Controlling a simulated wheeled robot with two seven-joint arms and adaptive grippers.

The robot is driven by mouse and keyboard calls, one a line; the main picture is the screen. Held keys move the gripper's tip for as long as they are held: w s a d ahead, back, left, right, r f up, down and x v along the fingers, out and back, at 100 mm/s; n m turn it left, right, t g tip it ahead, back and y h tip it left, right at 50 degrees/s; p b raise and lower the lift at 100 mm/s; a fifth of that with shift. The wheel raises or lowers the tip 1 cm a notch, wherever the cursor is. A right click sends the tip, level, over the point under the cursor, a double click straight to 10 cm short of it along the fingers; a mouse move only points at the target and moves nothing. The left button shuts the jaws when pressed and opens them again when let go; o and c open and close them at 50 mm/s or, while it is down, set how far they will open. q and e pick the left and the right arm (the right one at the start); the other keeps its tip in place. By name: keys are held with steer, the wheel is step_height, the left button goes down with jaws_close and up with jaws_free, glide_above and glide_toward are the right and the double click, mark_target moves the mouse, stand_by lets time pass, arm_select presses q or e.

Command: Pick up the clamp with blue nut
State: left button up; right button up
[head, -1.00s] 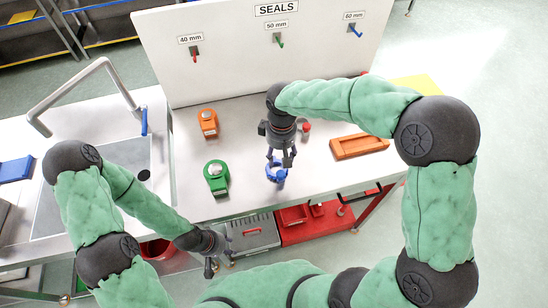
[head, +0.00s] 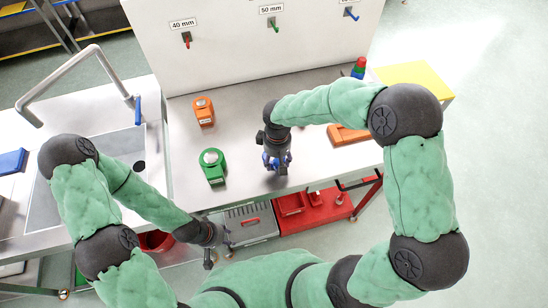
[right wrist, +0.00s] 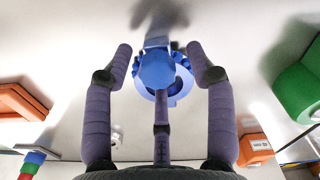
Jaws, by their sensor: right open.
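The blue clamp (right wrist: 183,84) stands on the steel worktop, with its blue nut (right wrist: 158,70) facing my right wrist camera. My right gripper (right wrist: 165,55) is open, with purple fingers on the left and right of the nut and a third finger below it. I see gaps between the outer fingers and the nut. In the head view my right gripper (head: 277,163) is over the clamp and hides most of it. My left gripper (head: 217,250) is at the worktop's front edge, fingers apart and empty, away from the clamp.
A green device (head: 212,167) and an orange device (head: 204,111) stand left of my right gripper. An orange tray (head: 346,135) and a red, green and blue stack (head: 359,68) are to its right. A board (head: 230,55) with hooks rises behind. A sink (head: 115,150) is left.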

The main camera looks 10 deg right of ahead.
jaws_close()
stand_by(0.4)
